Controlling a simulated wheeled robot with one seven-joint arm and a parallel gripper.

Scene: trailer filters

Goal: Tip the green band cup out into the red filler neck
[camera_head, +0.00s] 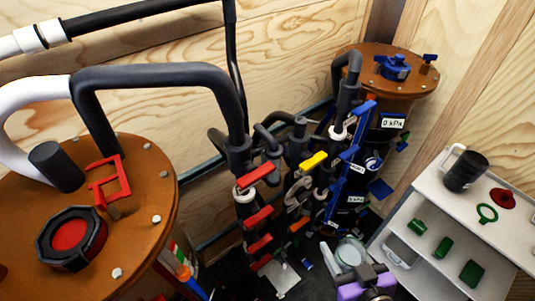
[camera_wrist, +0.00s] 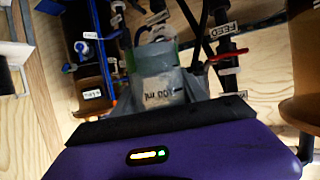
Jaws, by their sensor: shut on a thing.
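The red filler neck (camera_head: 70,236) is a red disc inside a black octagonal collar on the orange-brown lid of the left tank. My purple gripper (camera_head: 364,277) is at the bottom right of centre in the head view, well to the right of that neck. It is shut on a pale translucent cup (camera_head: 349,251). In the wrist view the cup (camera_wrist: 160,85) sits between the fingers of my gripper (camera_wrist: 158,100), with a green band (camera_wrist: 153,53) and upside-down volume print. The cup's contents cannot be made out.
Pipes and coloured valve handles (camera_head: 258,176) stand between my gripper and the left tank. A red bracket (camera_head: 110,182) stands beside the neck. A second tank with a blue fitting (camera_head: 393,67) is at the back. A white shelf unit (camera_head: 440,205) on the right holds a black container (camera_head: 466,171).

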